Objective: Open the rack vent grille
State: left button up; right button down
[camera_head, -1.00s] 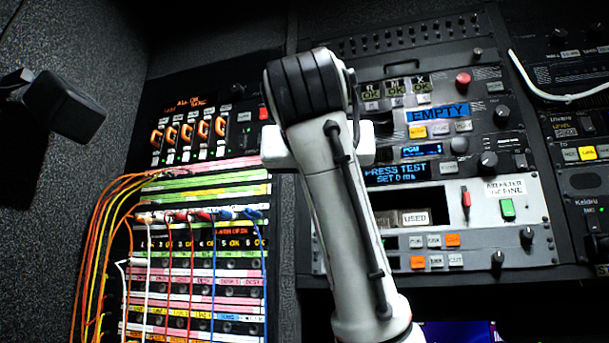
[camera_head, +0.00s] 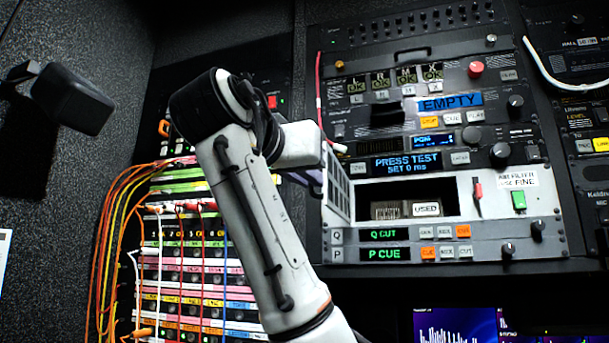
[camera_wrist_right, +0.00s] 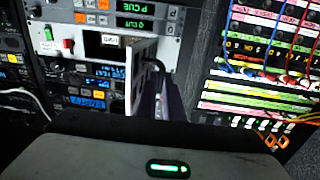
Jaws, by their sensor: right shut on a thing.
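The rack vent grille (camera_head: 339,186) is a light slotted panel. It stands swung out from the left side of a dark rectangular opening (camera_head: 378,197) in the pale rack unit. The opening shows a USED label and a light, striped part inside. In the right wrist view the grille (camera_wrist_right: 141,76) is seen nearly edge-on, with the opening beside it. My right gripper (camera_head: 322,172) is shut on the grille's outer edge; its fingers also show in the right wrist view (camera_wrist_right: 158,98). The hand partly hides behind my arm. My left gripper is not in view.
A patch bay (camera_head: 190,265) with several coloured cables lies left of the opening, behind my right arm. A red knob (camera_head: 476,69), buttons and displays sit above. A dark box-shaped fixture (camera_head: 72,98) juts from the left wall. A white cable (camera_head: 560,84) hangs at right.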

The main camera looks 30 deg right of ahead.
jog(key=c, duration=2)
grip_release()
jog(key=shift+s+d+r, duration=0.15)
jog(key=shift+d+r, duration=0.1)
jog(key=shift+r, duration=0.1)
jog(key=shift+o, duration=0.5)
jog(key=shift+d, duration=0.1)
jog(key=shift+f, duration=0.1)
jog(key=b+v, duration=0.2)
jog(key=v, duration=0.8)
jog(key=shift+f, duration=0.2)
